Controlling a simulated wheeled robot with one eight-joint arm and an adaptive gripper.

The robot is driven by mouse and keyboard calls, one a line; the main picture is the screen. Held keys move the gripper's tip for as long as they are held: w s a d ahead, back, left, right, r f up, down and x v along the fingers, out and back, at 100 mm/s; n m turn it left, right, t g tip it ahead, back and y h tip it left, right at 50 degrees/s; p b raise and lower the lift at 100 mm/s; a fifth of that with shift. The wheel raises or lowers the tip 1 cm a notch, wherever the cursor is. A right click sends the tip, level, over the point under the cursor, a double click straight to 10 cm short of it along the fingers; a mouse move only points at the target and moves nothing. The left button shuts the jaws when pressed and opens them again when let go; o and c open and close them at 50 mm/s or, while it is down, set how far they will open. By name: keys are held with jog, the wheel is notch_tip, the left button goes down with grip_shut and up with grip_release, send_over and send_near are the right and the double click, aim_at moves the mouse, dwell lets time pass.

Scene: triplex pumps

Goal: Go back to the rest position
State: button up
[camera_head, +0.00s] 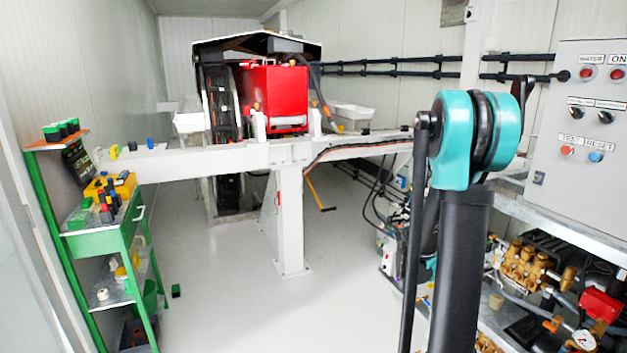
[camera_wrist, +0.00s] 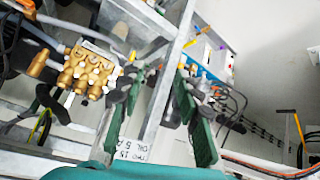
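My gripper (camera_wrist: 158,78) shows in the wrist view, with its dark green and black fingers spread apart. No held object shows between them; a grey metal frame and a white label with black text lie behind. The brass triplex pump (camera_wrist: 88,70) is to the left of the fingers in the wrist view. In the head view, a brass pump (camera_head: 525,268) sits on the lower right rack. My arm rises at the right of the head view, and my gripper cannot be made out there.
A grey control box (camera_head: 585,130) with buttons stands on the right. A white beam frame (camera_head: 290,215) carries a red machine (camera_head: 273,95) in the middle. A green shelf cart (camera_head: 105,240) holds small parts on the left. The floor between cart and frame is mostly clear, with a small green block (camera_head: 176,290).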

jog(key=s+a+n+g+y, duration=0.1)
jog(key=s+a+n+y, duration=0.5)
jog(key=s+a, duration=1.5)
jog(key=s+n, duration=0.2)
jog(key=s, duration=0.2)
jog(key=shift+y, duration=0.4)
jog(key=shift+d, duration=0.15)
